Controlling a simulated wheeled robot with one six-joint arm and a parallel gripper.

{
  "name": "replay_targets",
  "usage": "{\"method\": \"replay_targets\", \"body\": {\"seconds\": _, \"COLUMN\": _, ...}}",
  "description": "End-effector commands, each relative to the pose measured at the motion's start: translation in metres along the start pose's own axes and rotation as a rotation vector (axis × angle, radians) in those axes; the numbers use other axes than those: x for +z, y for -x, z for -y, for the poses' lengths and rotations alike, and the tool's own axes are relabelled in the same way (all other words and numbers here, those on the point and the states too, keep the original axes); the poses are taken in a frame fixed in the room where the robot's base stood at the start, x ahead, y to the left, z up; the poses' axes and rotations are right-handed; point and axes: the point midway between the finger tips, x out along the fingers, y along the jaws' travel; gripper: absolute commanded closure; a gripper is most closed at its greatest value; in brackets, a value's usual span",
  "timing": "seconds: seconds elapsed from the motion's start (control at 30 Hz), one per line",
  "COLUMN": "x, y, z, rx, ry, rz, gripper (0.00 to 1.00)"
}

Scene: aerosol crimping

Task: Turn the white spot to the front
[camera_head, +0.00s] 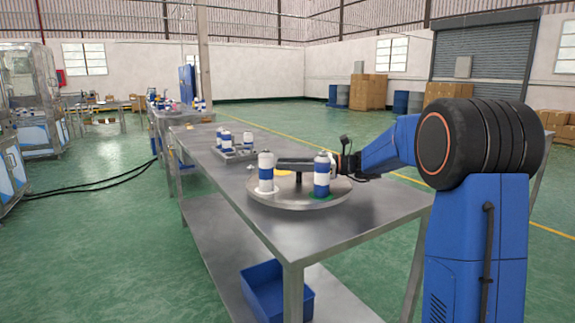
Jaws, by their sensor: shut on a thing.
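A round grey turntable (290,201) sits on the near part of the steel table. A dark bar (294,163) on a short central post runs level above it. My gripper (340,164) is at the bar's right end, shut on it, with its fingertips partly hidden behind a blue-and-white can (322,176). A yellow spot (282,172) shows at the back. I cannot make out the white spot.
A grey tray (238,155) with several blue-and-white cans stands behind the turntable on the steel table (330,233). A blue bin (266,290) is on the lower shelf. The table's front right is clear. Another table with cans stands farther back.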

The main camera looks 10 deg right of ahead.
Motion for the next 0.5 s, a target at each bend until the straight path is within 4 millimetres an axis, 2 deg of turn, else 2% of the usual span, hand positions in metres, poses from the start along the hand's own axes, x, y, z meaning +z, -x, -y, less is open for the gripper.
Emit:
{"method": "replay_targets", "body": {"seconds": 0.23, "x": 0.0010, "y": 0.0002, "z": 0.0003, "rx": -0.001, "ry": 0.001, "rz": 0.001, "gripper": 1.00}}
{"method": "replay_targets", "body": {"seconds": 0.27, "x": 0.0010, "y": 0.0002, "z": 0.0003, "rx": -0.001, "ry": 0.001, "rz": 0.001, "gripper": 0.58}}
{"method": "replay_targets", "body": {"seconds": 0.3, "x": 0.0009, "y": 0.0002, "z": 0.0003, "rx": -0.001, "ry": 0.001, "rz": 0.001, "gripper": 0.48}}
{"method": "replay_targets", "body": {"seconds": 0.5, "x": 0.0005, "y": 0.0003, "z": 0.0002, "rx": -0.001, "ry": 0.000, "rz": 0.000, "gripper": 0.46}}
